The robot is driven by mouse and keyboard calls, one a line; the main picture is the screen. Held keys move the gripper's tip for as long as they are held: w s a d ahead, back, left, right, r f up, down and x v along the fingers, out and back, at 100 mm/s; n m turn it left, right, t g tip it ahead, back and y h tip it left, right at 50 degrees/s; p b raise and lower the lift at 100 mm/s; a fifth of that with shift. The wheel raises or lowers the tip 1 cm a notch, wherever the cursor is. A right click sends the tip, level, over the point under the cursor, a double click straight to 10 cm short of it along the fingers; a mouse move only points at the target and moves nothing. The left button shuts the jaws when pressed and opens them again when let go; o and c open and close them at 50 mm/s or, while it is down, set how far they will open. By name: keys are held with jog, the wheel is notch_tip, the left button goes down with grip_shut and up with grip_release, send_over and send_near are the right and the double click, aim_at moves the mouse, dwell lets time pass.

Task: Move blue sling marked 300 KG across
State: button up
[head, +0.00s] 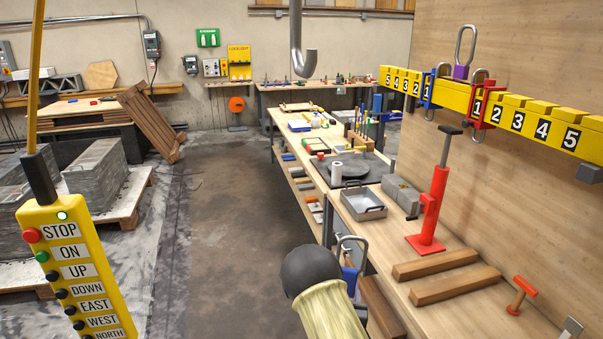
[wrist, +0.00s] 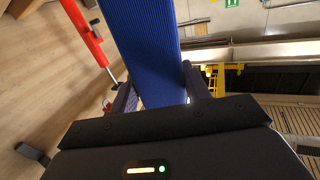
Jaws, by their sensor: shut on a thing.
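In the wrist view my gripper (wrist: 160,92) is shut on a blue ribbed sling (wrist: 146,40), which runs up out of the picture from between the fingers. In the head view a blue piece with a grey shackle (head: 350,278) shows beside my arm, low in front of the bench edge; my gripper is hidden there. No 300 KG mark can be read. A yellow beam (head: 513,100) numbered 1 to 5 each way hangs at the right. A blue holder (head: 427,92) and a red holder (head: 484,104), each with a shackle, sit around it near its middle.
A long workbench (head: 455,297) carries a red stand (head: 432,205), wooden bars (head: 458,285), a metal tray (head: 362,204) and a red-handled tool (head: 521,292). A yellow pendant control (head: 75,255) hangs at left. The floor (head: 225,225) between is clear.

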jog(key=s+a+r+p, duration=0.2)
jog(key=a+r, duration=0.2)
jog(key=r, duration=1)
jog(key=s+a+r+p, duration=0.1)
jog(key=a+r, duration=0.3)
jog(key=r, duration=0.9)
jog(key=s+a+r+n+y+p, duration=0.1)
jog(key=s+a+r+y, duration=0.1)
jog(key=s+r, duration=0.6)
jog(key=s+a+r+n+y+p, duration=0.1)
jog(key=s+r+y, duration=0.3)
jog(key=s+r, duration=0.4)
notch_tip(320, 180, up, 5)
jog(key=shift+s+a+g+y+p, duration=0.2)
jog(key=shift+a+g+y+p, duration=0.1)
jog(key=shift+a+y+p, duration=0.25)
jog(key=shift+w+d, duration=0.1)
jog(key=shift+d, duration=0.05)
